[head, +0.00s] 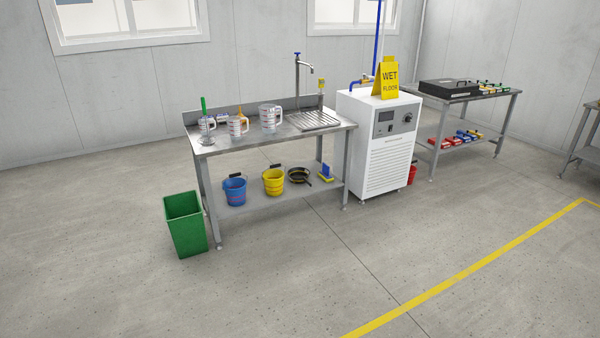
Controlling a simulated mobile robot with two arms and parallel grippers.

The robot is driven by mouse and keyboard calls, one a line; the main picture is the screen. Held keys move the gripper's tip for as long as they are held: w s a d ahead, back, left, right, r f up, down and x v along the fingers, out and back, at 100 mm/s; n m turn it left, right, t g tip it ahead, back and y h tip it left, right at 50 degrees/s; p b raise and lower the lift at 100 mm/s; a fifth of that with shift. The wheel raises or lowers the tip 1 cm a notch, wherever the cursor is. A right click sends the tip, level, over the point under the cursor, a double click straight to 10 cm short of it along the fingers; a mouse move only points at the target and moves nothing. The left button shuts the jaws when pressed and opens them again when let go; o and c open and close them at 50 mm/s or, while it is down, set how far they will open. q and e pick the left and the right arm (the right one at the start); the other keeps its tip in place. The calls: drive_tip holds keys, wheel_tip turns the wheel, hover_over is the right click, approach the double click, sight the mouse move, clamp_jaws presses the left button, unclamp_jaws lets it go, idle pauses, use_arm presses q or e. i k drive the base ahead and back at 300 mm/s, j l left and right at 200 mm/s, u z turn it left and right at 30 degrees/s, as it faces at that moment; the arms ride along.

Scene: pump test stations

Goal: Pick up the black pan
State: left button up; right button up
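The black pan (297,175) is on the lower shelf (240,203) of the metal sink table. It is small in the head view, with a handle that seems to point to the lower right. A yellow bucket (273,183) stands just left of it, and a small blue and yellow item (326,174) is to its right. The tabletop is above it. Neither of my grippers is in view.
A green bin (186,224) stands at the table's left front leg. A white machine (377,146) with a yellow wet floor sign (387,79) stands right of the table. A blue bucket (235,191) shares the shelf. The floor in front is clear.

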sight(298, 174)
drive_tip(key=i+z, duration=0.2)
drive_tip(key=i, duration=1.55)
